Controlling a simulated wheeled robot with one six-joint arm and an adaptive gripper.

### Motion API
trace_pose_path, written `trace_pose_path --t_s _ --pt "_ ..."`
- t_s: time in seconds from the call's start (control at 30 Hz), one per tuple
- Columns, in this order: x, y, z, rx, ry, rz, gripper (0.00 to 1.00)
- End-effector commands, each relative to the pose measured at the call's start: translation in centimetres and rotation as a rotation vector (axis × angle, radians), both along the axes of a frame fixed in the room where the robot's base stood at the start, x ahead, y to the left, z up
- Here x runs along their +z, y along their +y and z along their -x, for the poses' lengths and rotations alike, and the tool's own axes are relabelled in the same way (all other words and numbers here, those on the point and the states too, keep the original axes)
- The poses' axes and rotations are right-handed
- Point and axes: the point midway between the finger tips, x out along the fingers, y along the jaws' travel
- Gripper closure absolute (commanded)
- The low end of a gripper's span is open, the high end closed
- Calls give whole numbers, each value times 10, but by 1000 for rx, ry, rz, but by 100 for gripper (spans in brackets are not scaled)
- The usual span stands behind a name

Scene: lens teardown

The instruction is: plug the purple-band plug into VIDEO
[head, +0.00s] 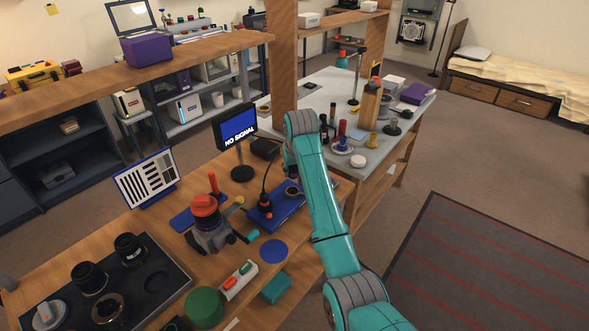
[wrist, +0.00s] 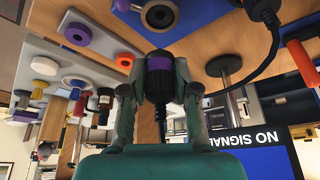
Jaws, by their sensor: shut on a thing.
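My gripper (wrist: 157,70) is shut on the black plug with a purple band (wrist: 160,63), its two fingers on either side. A ribbed black end of the plug points back toward my palm. A blue board (head: 262,219) lies on the bench beside my arm.
A red-topped piece (head: 265,200) with a black cable stands on the blue board. A grey fixture with a red cap (head: 205,207), a black box (head: 265,147) and a lens tray (head: 170,291) crowd the bench. A grey table (head: 388,150) with small objects stands behind.

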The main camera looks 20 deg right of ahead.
Motion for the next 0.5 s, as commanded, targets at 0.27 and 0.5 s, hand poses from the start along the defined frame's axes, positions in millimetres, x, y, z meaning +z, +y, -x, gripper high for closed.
trace_pose_path --t_s 0.27,0.5 --pt "-24 0 1 0 3 0 100" --pt "-42 0 0 0 1 0 100"
